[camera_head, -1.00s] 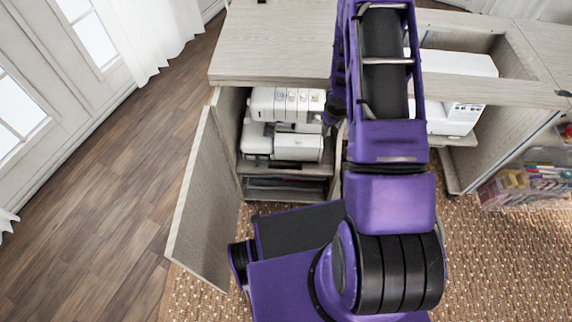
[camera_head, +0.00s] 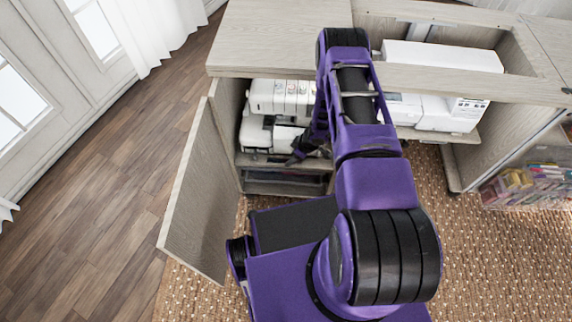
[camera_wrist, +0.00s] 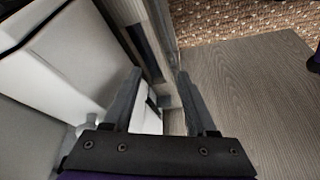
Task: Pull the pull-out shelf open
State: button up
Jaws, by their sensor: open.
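The pull-out shelf (camera_head: 250,160) appears to be the grey wooden board under the white sewing machine (camera_head: 280,97) in the open left bay of the cabinet. Its front edge looks about level with the bay's front. My gripper (camera_head: 293,160) is at the right part of that edge, in front of the machine's lower body. In the wrist view my gripper (camera_wrist: 157,78) is open, with a pale edge and a narrow gap between the fingers. The white machine (camera_wrist: 60,65) fills the left there. I cannot tell whether the fingers touch the shelf.
The cabinet door (camera_head: 195,200) stands open on the left. A lower compartment (camera_head: 285,182) lies under the shelf. Another white machine (camera_head: 440,113) sits in the right bay, with a clear bin of supplies (camera_head: 540,185) farther right. Woven rug (camera_head: 480,260) covers the floor in front.

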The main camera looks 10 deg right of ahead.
jog(key=b+x, duration=0.1)
jog(key=x, duration=0.6)
jog(key=shift+f, duration=0.15)
grip_shut()
dwell(1.2)
